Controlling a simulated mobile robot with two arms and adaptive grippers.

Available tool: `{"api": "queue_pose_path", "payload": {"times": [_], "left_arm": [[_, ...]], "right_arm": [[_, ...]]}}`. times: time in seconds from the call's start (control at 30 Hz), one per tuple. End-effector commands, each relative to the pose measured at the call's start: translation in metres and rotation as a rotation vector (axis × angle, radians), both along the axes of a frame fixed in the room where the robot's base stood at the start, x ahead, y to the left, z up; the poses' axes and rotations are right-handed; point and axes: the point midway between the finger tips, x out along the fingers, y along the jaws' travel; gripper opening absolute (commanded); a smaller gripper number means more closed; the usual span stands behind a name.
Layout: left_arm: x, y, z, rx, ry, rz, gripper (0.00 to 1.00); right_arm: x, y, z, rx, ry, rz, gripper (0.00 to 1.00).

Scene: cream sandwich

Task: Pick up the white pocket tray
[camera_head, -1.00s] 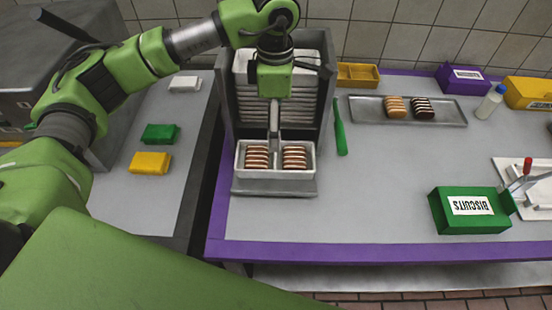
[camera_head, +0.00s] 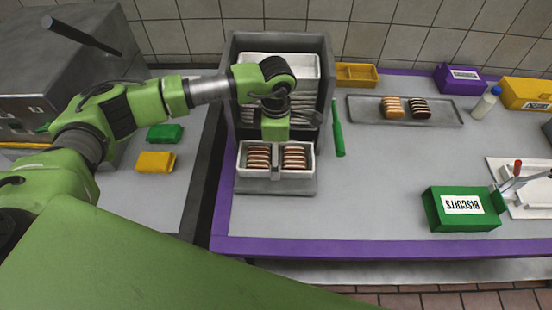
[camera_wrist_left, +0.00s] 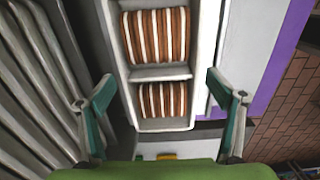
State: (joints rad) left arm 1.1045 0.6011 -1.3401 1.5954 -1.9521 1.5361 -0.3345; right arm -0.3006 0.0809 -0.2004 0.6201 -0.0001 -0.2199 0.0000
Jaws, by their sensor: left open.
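The white pocket tray (camera_head: 241,166) stands on the grey ledge at the front of the tray rack in the head view. Its two pockets hold brown-and-cream striped cookie rows, left (camera_head: 258,158) and right (camera_head: 295,158). My left gripper (camera_head: 277,174) is low over the middle of the tray, at the divider. In the left wrist view, the gripper (camera_wrist_left: 160,82) is open, with one finger on either side of the tray (camera_wrist_left: 163,74). I cannot tell whether the fingers touch its walls. My right gripper is not in view.
The rack (camera_head: 327,90), holding stacked white trays, stands right behind. A green stick-like tool (camera_head: 338,130) lies close to its right. A green biscuits box (camera_head: 462,209) and a metal tray (camera_head: 365,112) are farther right. The table's middle is clear.

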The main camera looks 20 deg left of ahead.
Motion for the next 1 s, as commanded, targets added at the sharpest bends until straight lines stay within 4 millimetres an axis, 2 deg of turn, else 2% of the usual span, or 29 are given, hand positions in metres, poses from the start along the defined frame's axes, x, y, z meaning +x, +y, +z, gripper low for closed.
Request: {"api": "queue_pose_path", "payload": {"times": [0.1,0.17,0.27,0.73,1.0], "left_arm": [[0.000,0.000,0.000,0.000,0.000,0.000,0.85],[0.000,0.000,0.000,0.000,0.000,0.000,0.72],[0.000,0.000,0.000,0.000,0.000,0.000,0.46],[0.001,0.000,0.004,-0.001,-0.001,0.000,0.45],[0.001,0.000,0.029,-0.001,-0.003,-0.001,0.45]], "right_arm": [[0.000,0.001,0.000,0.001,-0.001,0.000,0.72],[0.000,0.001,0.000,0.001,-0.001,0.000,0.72],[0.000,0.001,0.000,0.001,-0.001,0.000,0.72],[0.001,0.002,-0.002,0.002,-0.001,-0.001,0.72],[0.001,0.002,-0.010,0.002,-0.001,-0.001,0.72]]}}
